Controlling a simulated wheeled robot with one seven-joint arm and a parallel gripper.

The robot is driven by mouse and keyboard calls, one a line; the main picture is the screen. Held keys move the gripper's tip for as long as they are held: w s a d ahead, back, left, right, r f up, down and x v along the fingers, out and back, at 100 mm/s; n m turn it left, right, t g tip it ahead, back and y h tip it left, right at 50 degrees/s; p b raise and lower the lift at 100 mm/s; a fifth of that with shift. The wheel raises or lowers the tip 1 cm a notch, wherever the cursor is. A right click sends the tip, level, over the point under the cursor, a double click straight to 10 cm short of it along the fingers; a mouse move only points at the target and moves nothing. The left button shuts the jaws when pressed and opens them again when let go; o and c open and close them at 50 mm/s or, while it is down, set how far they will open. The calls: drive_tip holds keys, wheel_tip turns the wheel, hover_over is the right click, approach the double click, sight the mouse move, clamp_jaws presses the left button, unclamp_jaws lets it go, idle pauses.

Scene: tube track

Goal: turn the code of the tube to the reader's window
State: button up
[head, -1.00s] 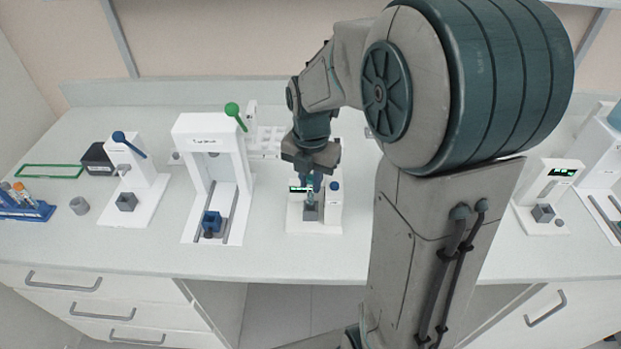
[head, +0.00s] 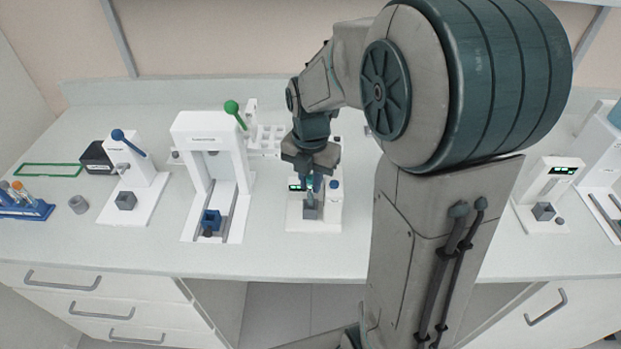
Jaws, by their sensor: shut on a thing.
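The reader (head: 333,215) is a small white device near the middle of the bench, with a grey holder block (head: 311,211) on its base and a blue knob at its upper right. My gripper (head: 311,182) points down over the holder block. It is shut on the tube (head: 310,197), which shows only as a thin sliver just above the block. The fingers hide most of the tube. Its code cannot be made out, and neither can the reader's window. A small display (head: 295,187) shows green to the left of the fingers.
A white press-like frame with a green-knobbed lever (head: 207,140) stands to the left. My arm covers the right-middle bench.

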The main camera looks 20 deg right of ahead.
drive_tip(key=shift+f, duration=0.15)
drive_tip(key=shift+f+b, duration=0.45)
drive_tip(key=shift+f, duration=0.05)
drive_tip(key=shift+f, duration=0.1)
drive_tip(key=shift+f+b, duration=0.45)
drive_tip(key=shift+f, duration=0.1)
drive_tip(key=o, duration=0.9)
drive_tip(key=shift+w+a, duration=0.1)
